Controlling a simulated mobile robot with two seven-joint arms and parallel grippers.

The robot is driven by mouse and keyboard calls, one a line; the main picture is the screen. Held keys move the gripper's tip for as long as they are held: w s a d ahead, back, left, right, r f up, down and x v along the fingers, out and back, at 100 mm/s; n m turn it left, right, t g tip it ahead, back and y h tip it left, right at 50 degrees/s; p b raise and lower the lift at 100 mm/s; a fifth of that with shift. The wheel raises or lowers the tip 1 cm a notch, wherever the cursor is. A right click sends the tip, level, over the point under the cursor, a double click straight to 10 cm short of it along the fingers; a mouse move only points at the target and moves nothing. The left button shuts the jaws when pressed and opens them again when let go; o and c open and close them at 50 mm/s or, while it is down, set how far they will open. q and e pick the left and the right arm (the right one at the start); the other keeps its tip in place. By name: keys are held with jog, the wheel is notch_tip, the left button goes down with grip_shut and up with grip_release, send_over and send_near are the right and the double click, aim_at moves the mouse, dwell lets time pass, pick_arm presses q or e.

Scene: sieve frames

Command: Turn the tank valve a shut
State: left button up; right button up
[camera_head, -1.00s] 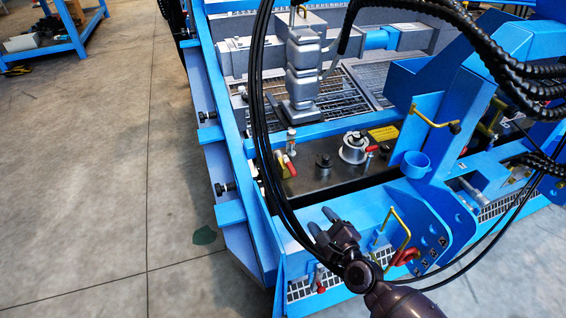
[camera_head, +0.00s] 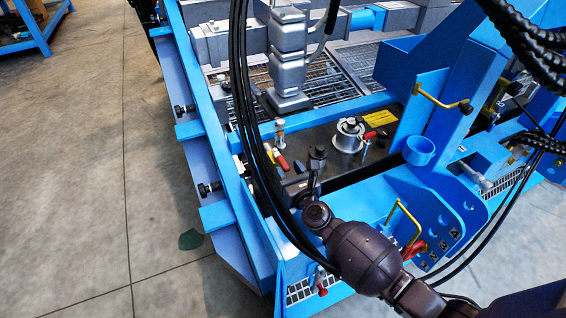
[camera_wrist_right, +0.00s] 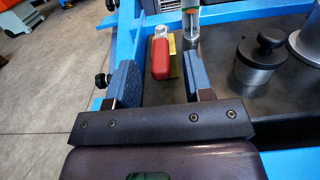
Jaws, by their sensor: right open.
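A small valve with a red handle (camera_head: 282,162) and a yellow part stands at the left end of the dark tank top (camera_head: 325,140). I cannot read a label that names it valve a. My right gripper (camera_head: 298,188) is beside it on the near side, partly hidden by its own wrist. In the right wrist view the open fingers (camera_wrist_right: 159,70) point toward the red handle (camera_wrist_right: 160,59), which shows between the tips. I cannot tell whether they touch it. A second red handle (camera_head: 370,135) lies farther right on the tank top. My left gripper is out of view.
Black hoses (camera_head: 240,90) hang just left of the gripper. A dark knob (camera_head: 317,153) and a silver cylinder (camera_head: 348,138) stand to the right. A blue frame rail (camera_head: 205,130) borders the left. A brass handle (camera_head: 405,222) and blue panel are near my forearm.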

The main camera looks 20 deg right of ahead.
aim_at(281, 161)
jog(key=shift+w, duration=1.95)
grip_shut()
